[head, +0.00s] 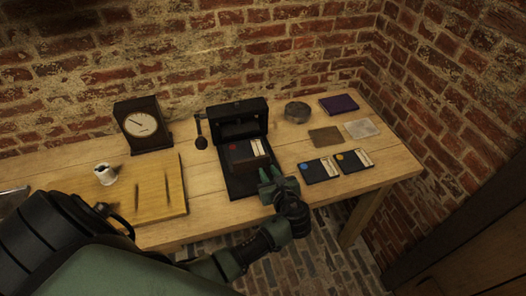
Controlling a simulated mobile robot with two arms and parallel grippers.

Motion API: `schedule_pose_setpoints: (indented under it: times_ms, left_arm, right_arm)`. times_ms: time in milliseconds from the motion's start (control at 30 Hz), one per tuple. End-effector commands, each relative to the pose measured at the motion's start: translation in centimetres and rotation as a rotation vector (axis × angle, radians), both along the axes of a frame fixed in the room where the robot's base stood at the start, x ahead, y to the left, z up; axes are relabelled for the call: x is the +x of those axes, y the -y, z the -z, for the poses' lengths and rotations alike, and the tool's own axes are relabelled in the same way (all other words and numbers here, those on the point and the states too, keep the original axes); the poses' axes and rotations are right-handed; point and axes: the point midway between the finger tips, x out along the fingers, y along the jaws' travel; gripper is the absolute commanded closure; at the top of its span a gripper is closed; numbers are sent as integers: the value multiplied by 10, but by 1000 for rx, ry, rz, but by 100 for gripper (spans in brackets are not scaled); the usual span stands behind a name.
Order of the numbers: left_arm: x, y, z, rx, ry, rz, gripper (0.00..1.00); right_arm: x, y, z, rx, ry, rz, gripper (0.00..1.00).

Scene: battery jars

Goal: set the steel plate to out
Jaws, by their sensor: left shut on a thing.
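My left gripper (278,186) is at the front right corner of an open black case (238,187) on the table. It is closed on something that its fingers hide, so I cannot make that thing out. A dark block with a red dot and a pale label (244,150) sits in the case. A light grey square plate (361,128) lies flat at the right of the table, apart from my gripper. It looks like metal, but I cannot tell whether it is the steel plate. My right gripper is out of view.
A brown plate (325,136), a purple book (339,104), a round tin (297,112) and two dark cards (321,170) (353,160) lie to the right. A clock (142,125), a white cup (105,174) and a wooden board (155,190) are left. Brick walls close off the back and right.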

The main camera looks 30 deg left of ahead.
Motion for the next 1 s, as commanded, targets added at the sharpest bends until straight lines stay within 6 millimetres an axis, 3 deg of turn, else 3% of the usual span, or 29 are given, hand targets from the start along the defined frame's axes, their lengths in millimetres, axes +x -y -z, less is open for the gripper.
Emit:
schedule_pose_setpoints:
  times_ms: [100, 400, 900, 933, 1000]
  left_arm:
    - [-17, 20, -4, -1, -2, 0, 100]
    - [-41, 49, -2, 0, 1, 0, 100]
    - [-46, 55, 0, -2, 0, 1, 100]
    - [-46, 55, 0, -2, 0, 1, 71]
    - [-46, 55, 1, -2, 0, 1, 55]
  right_arm:
    - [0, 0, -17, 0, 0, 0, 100]
    - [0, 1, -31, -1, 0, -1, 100]
    - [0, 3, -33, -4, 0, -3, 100]
    - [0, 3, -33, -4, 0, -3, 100]
    - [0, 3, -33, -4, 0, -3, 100]
